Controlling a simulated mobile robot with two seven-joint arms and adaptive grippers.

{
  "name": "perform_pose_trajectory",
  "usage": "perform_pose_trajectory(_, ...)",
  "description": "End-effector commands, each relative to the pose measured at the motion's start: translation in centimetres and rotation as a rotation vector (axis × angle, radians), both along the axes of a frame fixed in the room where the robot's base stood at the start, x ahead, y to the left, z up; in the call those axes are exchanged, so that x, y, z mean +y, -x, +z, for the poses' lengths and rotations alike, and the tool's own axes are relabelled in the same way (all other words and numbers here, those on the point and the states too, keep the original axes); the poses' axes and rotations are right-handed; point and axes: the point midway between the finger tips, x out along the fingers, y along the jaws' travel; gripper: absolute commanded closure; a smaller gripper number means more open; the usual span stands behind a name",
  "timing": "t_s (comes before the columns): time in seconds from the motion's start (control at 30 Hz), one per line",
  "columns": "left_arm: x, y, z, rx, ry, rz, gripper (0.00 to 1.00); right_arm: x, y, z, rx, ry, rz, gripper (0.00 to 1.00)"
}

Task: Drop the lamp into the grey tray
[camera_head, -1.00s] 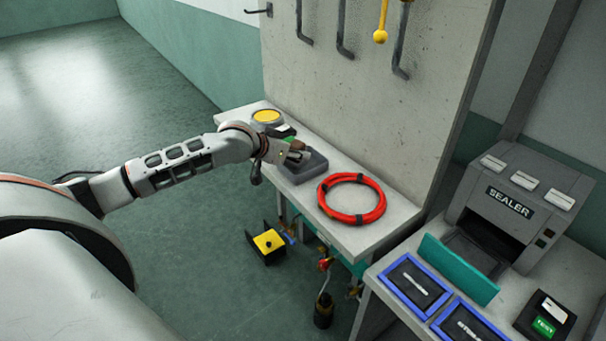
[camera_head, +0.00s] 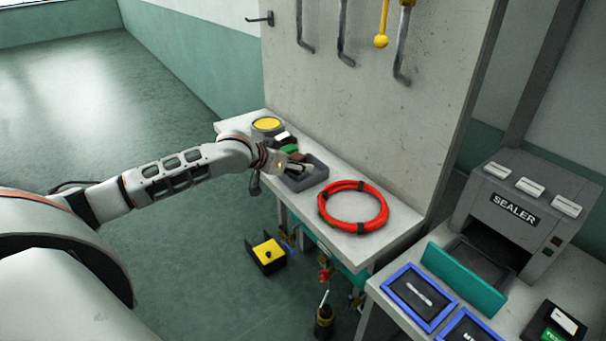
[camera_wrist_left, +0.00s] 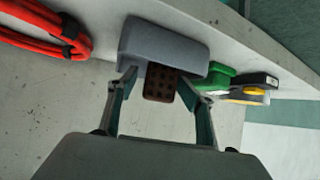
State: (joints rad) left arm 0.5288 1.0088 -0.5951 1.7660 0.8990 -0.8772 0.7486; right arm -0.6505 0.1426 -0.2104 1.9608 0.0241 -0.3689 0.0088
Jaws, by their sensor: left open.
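The grey tray (camera_head: 318,176) stands on the narrow bench against the panel; it also shows in the left wrist view (camera_wrist_left: 165,38). My left gripper (camera_head: 300,170) is open above the tray, and its fingers (camera_wrist_left: 160,80) show in the left wrist view. A dark reddish-brown block with a dotted face (camera_wrist_left: 160,84) shows between the fingers, by the tray; whether it touches them I cannot tell. Beside it are a green object (camera_wrist_left: 214,79) and a black-and-white object (camera_wrist_left: 258,80). I cannot tell which item is the lamp. My right gripper is out of view.
A red coiled hose (camera_head: 353,207) lies right of the tray. A yellow-topped round can (camera_head: 267,124) stands at the bench's far left end. The upright panel (camera_head: 350,110) rises behind. A sealer (camera_head: 515,215) and blue-framed trays (camera_head: 419,298) are on the right-hand table.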

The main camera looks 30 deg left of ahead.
Motion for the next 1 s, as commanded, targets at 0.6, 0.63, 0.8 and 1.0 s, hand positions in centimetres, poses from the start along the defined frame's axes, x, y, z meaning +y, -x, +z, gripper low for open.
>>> perform_pose_trajectory(0.6, 1.1, 8.4, 5.7, 0.000, -0.004, -0.001, 0.49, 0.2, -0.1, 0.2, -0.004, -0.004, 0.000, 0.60)
perform_pose_trajectory(0.63, 1.1, 8.6, 5.9, 0.000, -0.003, -0.001, 0.49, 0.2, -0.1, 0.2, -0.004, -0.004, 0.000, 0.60)
perform_pose_trajectory(0.8, 1.1, 9.4, 6.5, -0.001, 0.000, -0.001, 0.49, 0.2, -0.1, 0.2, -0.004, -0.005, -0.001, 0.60)
perform_pose_trajectory(1.0, 1.1, 9.5, 6.7, -0.002, 0.001, -0.002, 0.49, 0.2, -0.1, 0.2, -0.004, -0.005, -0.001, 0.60)
